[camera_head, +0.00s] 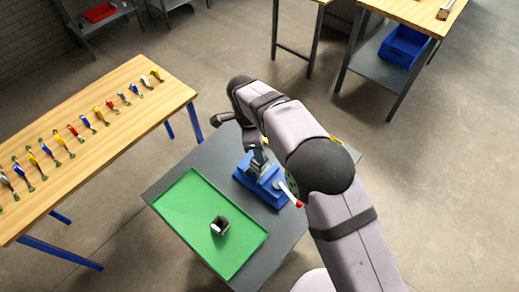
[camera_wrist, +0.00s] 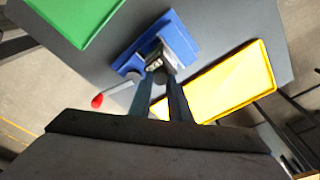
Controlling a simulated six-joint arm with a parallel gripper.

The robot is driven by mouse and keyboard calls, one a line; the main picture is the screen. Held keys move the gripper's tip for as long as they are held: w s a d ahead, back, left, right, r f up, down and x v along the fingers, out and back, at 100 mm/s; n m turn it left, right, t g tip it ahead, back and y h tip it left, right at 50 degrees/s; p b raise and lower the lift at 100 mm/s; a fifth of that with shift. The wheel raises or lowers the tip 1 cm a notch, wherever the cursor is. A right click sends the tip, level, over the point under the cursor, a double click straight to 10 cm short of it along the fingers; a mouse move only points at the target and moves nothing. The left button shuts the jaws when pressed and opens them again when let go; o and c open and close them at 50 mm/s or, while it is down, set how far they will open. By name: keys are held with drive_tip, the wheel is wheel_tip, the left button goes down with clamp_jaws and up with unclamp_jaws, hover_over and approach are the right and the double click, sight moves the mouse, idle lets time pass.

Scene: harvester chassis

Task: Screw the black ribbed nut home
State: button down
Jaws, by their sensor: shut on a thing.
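A blue vise (camera_head: 262,188) with grey jaws and a red-tipped handle stands on the grey table; it also shows in the wrist view (camera_wrist: 133,62). My gripper (camera_head: 257,158) points down at the vise from above. In the wrist view, my gripper (camera_wrist: 161,82) has its two fingers close together, shut on a small dark round piece, which appears to be the black ribbed nut (camera_wrist: 160,75). The nut is at the vise jaws, partly hidden by the fingers. Whether it sits on a thread cannot be told. In the head view the nut cannot be made out.
A green tray (camera_head: 185,205) holds a dark, hollow square block (camera_head: 219,226). A yellow tray (camera_wrist: 225,88) lies on the other side of the vise. A wooden bench (camera_head: 95,125) with a row of coloured tools stands at the left.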

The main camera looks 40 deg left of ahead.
drive_tip(key=shift+m, duration=1.1)
drive_tip(key=m, duration=0.3)
drive_tip(key=shift+m+g+p, duration=0.4)
drive_tip(key=shift+m, duration=0.6)
drive_tip(key=m+g, duration=0.1)
drive_tip(key=m, duration=0.4)
drive_tip(key=shift+p, duration=0.4)
